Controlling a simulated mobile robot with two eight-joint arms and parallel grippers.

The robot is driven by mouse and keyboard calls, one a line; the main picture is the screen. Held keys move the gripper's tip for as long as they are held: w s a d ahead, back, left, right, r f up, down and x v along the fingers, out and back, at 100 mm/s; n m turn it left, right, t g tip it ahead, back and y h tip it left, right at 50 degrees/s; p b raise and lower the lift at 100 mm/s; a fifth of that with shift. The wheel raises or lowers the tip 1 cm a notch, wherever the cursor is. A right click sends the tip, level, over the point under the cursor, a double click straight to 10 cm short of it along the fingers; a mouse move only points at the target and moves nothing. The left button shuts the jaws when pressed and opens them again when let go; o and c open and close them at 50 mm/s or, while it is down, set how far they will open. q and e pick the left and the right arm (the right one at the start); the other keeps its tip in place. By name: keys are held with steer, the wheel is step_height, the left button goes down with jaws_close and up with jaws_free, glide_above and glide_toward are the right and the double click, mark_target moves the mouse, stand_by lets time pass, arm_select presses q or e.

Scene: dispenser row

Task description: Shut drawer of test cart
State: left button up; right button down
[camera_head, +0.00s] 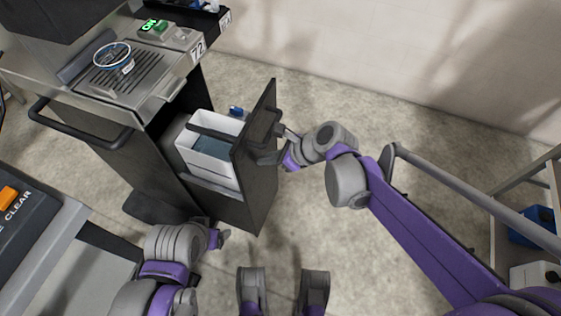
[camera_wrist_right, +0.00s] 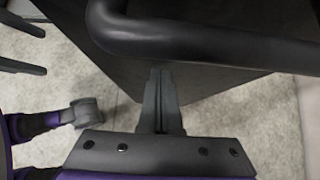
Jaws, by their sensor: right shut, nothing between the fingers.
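The test cart (camera_head: 165,115) stands at the left in the head view, with a "72" label on its top. Its drawer (camera_head: 257,165) is pulled out to the right; its tall dark front panel stands away from the cart body, with a white bin (camera_head: 200,170) behind it. My right gripper (camera_head: 271,145) is at the outer face of the panel, by the dark bar handle. In the right wrist view its fingers (camera_wrist_right: 160,95) are shut and empty, pointing at the dark panel below the handle (camera_wrist_right: 200,42); contact is unclear. My left gripper (camera_head: 222,236) is low, left of the drawer front; its fingers are too small to read.
A blue-rimmed round item (camera_head: 112,56) lies on the cart's grille. A bar handle (camera_head: 80,125) juts from the cart's side. A machine marked "CLEAR" (camera_head: 25,220) is at lower left. A metal rack (camera_head: 500,215) stands at right.

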mark_target(191, 133)
steer(key=w+a, duration=0.2)
steer(key=a, duration=0.5)
steer(key=w+a+p, duration=0.1)
steer(key=w+a, duration=0.1)
steer(key=a, duration=0.5)
steer(key=w+a+p, duration=0.1)
steer(key=w+a, duration=0.2)
steer(key=a, duration=0.4)
steer(key=shift+a, duration=0.15)
arm_select(q)
steer(key=r, duration=0.3)
steer(key=shift+s, duration=0.2)
arm_select(e)
steer(key=shift+a, duration=0.25)
arm_select(q)
steer(key=shift+d, duration=0.1)
arm_select(e)
steer(key=shift+a+r, duration=0.1)
